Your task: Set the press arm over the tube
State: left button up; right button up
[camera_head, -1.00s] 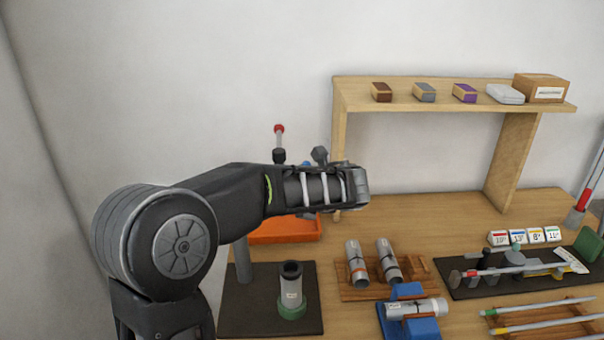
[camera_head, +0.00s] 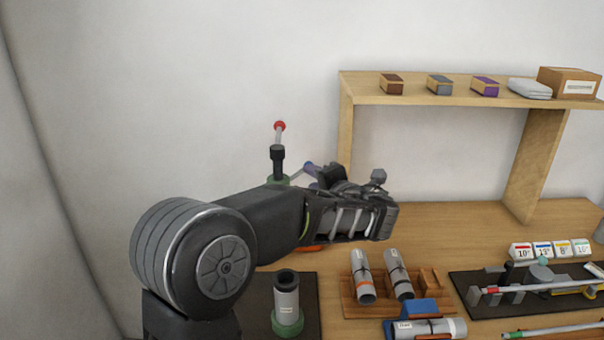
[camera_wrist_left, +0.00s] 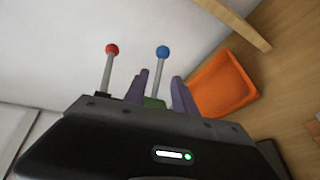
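The grey tube (camera_head: 287,302) stands upright in a green holder (camera_head: 287,326) on a dark base plate. Above and behind it, part of the press shows: a black piece on green with a red-knobbed lever (camera_head: 279,133) and a blue-knobbed rod (camera_head: 308,167). My arm hides the rest, so I cannot tell how the press arm sits over the tube. In the left wrist view, the red knob (camera_wrist_left: 112,49) and blue knob (camera_wrist_left: 162,52) stand beyond my gripper. My left gripper (camera_wrist_left: 160,88) has its purple fingers apart, with a green part (camera_wrist_left: 154,102) showing between them. My right gripper is out of view.
An orange tray (camera_wrist_left: 217,84) lies near the press. Two tubes (camera_head: 362,275) lie in a wooden rack, with a blue holder (camera_head: 418,309) bearing another in front. A wooden shelf (camera_head: 440,98) stands behind. Number cards (camera_head: 551,249) and a dark tool mat lie at right.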

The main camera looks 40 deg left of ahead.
aim_at(302, 172)
pick_arm(q)
jog(key=x, duration=0.7)
jog(key=shift+w+a+f+p, duration=0.1)
jog(key=shift+w+a+p, duration=0.15)
jog(key=shift+p, duration=0.1)
jog(key=shift+s, duration=0.1)
grip_shut()
dwell(1.0)
